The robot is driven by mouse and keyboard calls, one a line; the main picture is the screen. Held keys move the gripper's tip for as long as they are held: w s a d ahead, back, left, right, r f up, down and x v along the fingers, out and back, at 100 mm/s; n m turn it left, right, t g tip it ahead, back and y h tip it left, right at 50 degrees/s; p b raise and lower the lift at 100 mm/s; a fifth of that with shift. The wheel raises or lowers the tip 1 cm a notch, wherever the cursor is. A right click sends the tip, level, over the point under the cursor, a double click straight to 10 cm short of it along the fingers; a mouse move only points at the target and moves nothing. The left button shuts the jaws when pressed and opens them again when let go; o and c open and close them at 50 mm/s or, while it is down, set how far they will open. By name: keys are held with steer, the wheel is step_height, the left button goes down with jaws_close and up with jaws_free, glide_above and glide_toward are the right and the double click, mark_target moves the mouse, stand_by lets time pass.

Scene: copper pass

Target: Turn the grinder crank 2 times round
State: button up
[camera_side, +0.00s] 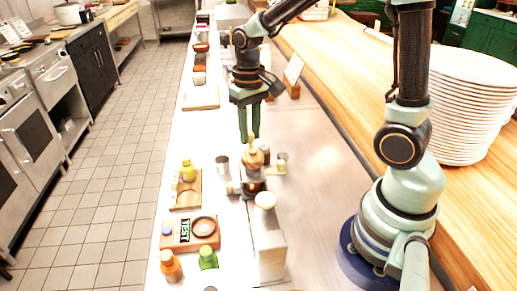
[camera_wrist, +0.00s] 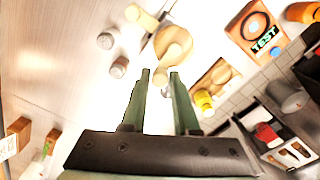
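The grinder (camera_side: 253,183) stands on the steel counter, with a pale wooden top and a dark lower body. In the wrist view its rounded pale top (camera_wrist: 173,44) lies just beyond my fingertips. A pale arm-like piece (camera_wrist: 142,18) beside it may be the crank, but I cannot tell for certain. My gripper (camera_side: 250,140) points down just above the grinder in the side view. In the wrist view my gripper (camera_wrist: 160,73) has its two green fingers apart, with nothing seen held between them. Contact with the grinder is unclear.
A pale box with a round knob (camera_side: 270,245) stands in front of the grinder. A metal cup (camera_side: 222,163) is close by. Stacked plates (camera_side: 465,105) stand right.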

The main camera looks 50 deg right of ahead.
steer(key=shift+o, duration=0.8)
steer(key=shift+r, duration=3.05)
steer(key=shift+s+a+r+t, duration=0.15)
steer(key=shift+s+r+t, duration=0.15)
steer(key=shift+s+r, duration=0.1)
steer(key=s+a+r+n+t, duration=0.1)
steer(key=s+r+n+t, duration=0.2)
steer(key=s+t, duration=0.2)
steer(key=shift+s+a+r, duration=0.25)
steer(key=shift+s+a, duration=0.1)
steer(key=shift+s, duration=0.2)
steer(key=shift+o, duration=0.2)
